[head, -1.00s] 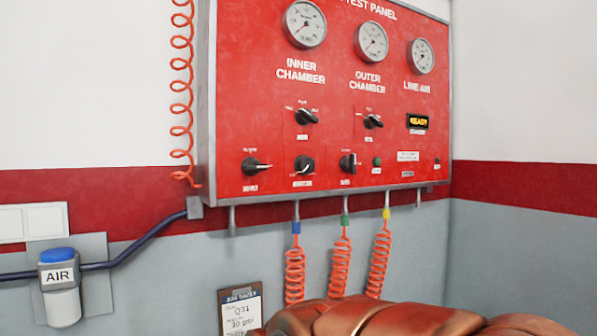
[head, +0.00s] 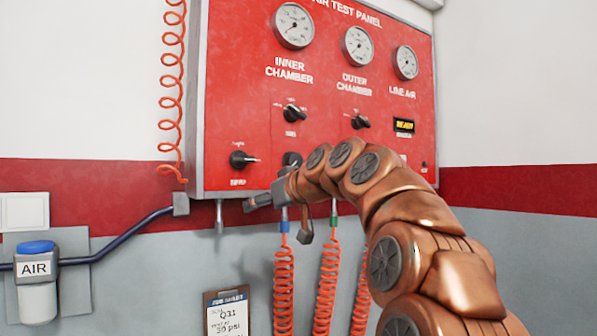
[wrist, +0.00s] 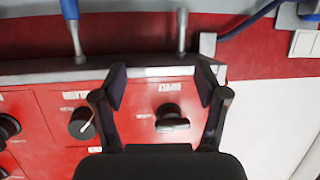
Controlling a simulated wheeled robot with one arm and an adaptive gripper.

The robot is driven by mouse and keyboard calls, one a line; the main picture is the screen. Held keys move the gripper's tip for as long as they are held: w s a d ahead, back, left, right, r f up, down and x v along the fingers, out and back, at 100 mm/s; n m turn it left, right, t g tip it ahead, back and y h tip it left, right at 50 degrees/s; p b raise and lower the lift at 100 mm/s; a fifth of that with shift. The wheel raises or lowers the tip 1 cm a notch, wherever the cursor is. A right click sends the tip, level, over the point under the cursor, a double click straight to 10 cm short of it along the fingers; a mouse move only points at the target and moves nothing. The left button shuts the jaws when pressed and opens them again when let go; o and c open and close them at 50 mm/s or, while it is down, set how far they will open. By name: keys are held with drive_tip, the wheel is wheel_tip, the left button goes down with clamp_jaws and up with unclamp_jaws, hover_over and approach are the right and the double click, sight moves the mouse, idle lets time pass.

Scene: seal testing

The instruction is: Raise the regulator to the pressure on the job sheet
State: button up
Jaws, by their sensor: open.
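The red test panel (head: 225,100) hangs on the wall with gauges for inner chamber (head: 295,25), outer chamber (head: 358,46) and line air (head: 406,62). A round knob with a white pointer line, seemingly the regulator, shows at left in the wrist view (wrist: 82,124); in the head view (head: 292,159) it is partly hidden by my arm. My gripper (head: 279,218) is open and empty at the panel's lower edge. In the wrist view (wrist: 162,82) a black lever knob (wrist: 172,120) shows between the fingers, untouched. The job sheet (head: 227,312) shows "Q31" and a psi figure, first digit blurred.
Coiled orange hoses (head: 284,285) hang from fittings under the panel, close to my gripper. Other knobs (head: 292,113) sit above. A lit amber display (head: 404,125) is at right. An AIR unit (head: 36,280) with a blue pipe is on the left wall.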

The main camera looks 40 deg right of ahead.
sight(297, 161)
drive_tip(key=s+d+r+t+h+b, duration=0.2)
drive_tip(key=s+d+r+t+h, duration=0.15)
drive_tip(key=d+r, duration=0.7)
drive_tip(key=shift+y, duration=0.25)
drive_tip(key=shift+w+d+f+p, duration=0.1)
drive_tip(key=shift+w+d+p, duration=0.3)
drive_tip(key=shift+w, duration=0.95)
drive_tip(key=shift+w+d+f+p, duration=0.15)
drive_tip(key=shift+w+p, duration=0.55)
drive_tip(key=shift+w, duration=0.7)
drive_tip(key=shift+w+d+f+p, duration=0.1)
drive_tip(key=shift+w+d+p, duration=0.3)
drive_tip(key=shift+w, duration=0.95)
drive_tip(key=shift+a, duration=0.15)
drive_tip(key=shift+c, duration=0.2)
drive_tip(key=c, duration=1.1)
